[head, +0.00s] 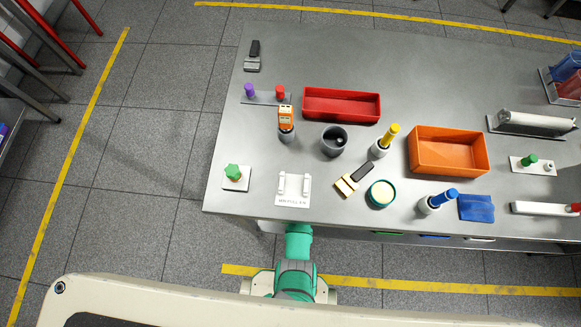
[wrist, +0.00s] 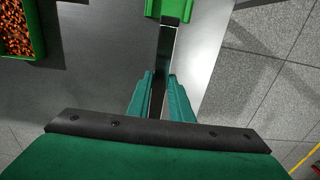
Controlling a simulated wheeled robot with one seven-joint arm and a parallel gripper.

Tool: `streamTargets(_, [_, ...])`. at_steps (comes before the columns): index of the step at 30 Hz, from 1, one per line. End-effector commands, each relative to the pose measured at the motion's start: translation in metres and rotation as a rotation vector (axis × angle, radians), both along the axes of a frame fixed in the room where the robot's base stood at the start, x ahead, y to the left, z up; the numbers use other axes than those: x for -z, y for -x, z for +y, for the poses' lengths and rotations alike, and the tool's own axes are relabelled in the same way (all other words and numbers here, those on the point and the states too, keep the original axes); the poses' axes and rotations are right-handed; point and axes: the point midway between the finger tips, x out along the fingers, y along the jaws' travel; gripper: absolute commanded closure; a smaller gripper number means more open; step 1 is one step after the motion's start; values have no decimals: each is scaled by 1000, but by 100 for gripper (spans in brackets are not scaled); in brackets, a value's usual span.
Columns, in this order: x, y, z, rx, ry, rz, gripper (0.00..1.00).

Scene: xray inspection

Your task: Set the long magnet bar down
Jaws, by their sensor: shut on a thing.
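My gripper (wrist: 160,92) shows in the wrist view with its two green fingers close together. It is shut on the long magnet bar (wrist: 165,48), a narrow dark-grey strip running up from between the fingers to a green block at the top edge. The fingers and wrist hide its near part. A grey surface lies beyond it; whether the bar touches that surface I cannot tell. In the head view my green and grey arm shows at the table's front edge, but I cannot make out the bar or fingertips there.
The grey table (head: 240,140) holds a white stand with two uprights (head: 293,190), a green-knobbed block (head: 235,177), a red tray (head: 341,104), an orange tray (head: 447,150) and a dark cup (head: 334,141). A green bin of copper-coloured pieces (wrist: 18,30) shows in the wrist view.

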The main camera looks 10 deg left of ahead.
Motion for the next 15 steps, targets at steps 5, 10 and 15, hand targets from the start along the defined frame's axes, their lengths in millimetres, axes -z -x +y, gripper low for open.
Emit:
streamTargets(5, [7,10,3,-113,-6,0,100])
streamTargets(10, [21,29,6,-368,-13,-4,100])
streamTargets(15, [36,53,8,-674,-14,-9,100])
